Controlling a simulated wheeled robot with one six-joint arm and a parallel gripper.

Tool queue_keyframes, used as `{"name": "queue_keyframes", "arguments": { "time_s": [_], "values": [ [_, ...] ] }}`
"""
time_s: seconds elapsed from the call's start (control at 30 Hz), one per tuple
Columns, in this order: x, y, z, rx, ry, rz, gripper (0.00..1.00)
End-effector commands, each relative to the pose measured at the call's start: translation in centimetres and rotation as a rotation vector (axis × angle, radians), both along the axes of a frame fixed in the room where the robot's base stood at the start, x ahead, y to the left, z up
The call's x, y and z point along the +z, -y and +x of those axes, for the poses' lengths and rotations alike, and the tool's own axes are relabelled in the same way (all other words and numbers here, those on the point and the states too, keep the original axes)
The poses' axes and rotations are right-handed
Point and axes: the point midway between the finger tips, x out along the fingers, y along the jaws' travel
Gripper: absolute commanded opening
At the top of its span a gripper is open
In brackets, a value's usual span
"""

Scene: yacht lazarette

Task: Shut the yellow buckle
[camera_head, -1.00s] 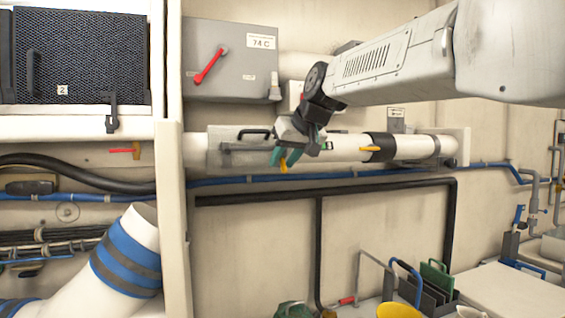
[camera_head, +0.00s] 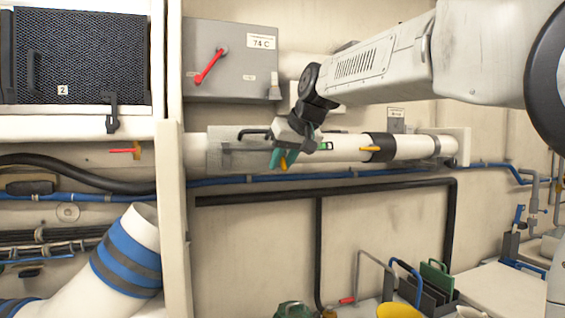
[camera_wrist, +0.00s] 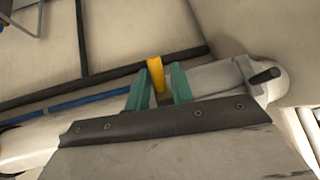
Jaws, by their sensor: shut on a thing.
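A white pipe (camera_head: 345,148) runs along the wall. At its left part, my gripper (camera_head: 282,160) has its teal fingers closed around a yellow lever, the yellow buckle (camera_head: 284,165). The buckle's lower end pokes out below the fingers. In the wrist view, the yellow buckle (camera_wrist: 156,72) stands between the two teal fingers (camera_wrist: 156,90), its upper end bent over. The buckle's base is hidden behind my gripper. A second yellow lever (camera_head: 370,149) sticks out to the left from a black band (camera_head: 382,147) farther right on the pipe.
A grey box (camera_head: 232,62) with a red handle (camera_head: 212,66) hangs above the pipe. A blue hose (camera_head: 235,181) and black piping (camera_head: 320,190) run below. A white upright (camera_head: 172,220) stands left of my gripper.

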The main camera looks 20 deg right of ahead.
Motion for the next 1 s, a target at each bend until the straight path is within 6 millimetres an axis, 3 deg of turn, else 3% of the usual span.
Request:
{"name": "queue_keyframes", "arguments": {
  "time_s": [0.6,1.0],
  "values": [
    [1.6,0.0,1.5,-0.002,-0.446,0.000,0.00],
    [2.0,0.0,1.9,0.000,-0.591,0.000,0.00]
  ]
}}
